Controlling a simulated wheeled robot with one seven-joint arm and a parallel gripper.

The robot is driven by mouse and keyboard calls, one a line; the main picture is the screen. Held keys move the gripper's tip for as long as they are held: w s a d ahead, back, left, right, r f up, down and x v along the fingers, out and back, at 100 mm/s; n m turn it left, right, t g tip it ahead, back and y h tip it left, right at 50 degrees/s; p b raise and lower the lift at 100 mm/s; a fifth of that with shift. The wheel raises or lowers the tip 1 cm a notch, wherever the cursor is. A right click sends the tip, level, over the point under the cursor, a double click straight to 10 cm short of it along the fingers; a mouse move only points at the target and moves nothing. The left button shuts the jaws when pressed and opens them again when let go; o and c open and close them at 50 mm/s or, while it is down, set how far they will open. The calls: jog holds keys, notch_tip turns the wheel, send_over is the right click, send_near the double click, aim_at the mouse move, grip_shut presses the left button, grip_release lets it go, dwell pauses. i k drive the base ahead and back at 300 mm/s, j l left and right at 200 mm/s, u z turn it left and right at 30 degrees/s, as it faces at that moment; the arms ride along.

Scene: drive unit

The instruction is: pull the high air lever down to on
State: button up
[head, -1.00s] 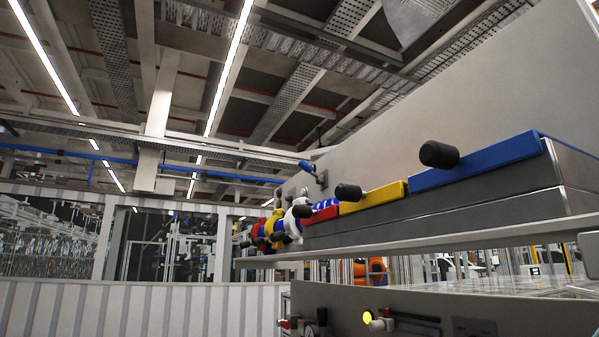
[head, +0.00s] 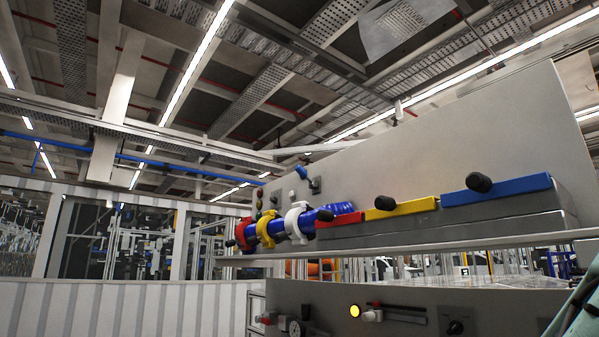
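A small lever with a blue handle (head: 302,172) is mounted high on the grey panel (head: 440,145), left of the panel's middle. It looks like the high air lever. Its blue end points up and to the left, and a dark fitting sits just right of it. No label can be read at this distance. My gripper is not in view. A greenish arm part, probably mine, shows only at the lower right edge.
Below the lever, a blue cylinder (head: 280,230) carries red, yellow and white rings. Red, yellow (head: 402,208) and blue (head: 510,188) blocks with black knobs stand on a grey ledge to the right. A lower panel has a lit yellow lamp (head: 354,311) and a gauge (head: 295,328).

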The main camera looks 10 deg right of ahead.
aim_at(298, 170)
jog(key=i+j+z, duration=0.1)
jog(key=j, duration=0.25)
jog(key=i+j+z, duration=0.15)
jog(key=j, duration=0.25)
jog(key=i+j+z, duration=0.1)
jog(key=j, duration=0.3)
jog(key=i+l, duration=0.05)
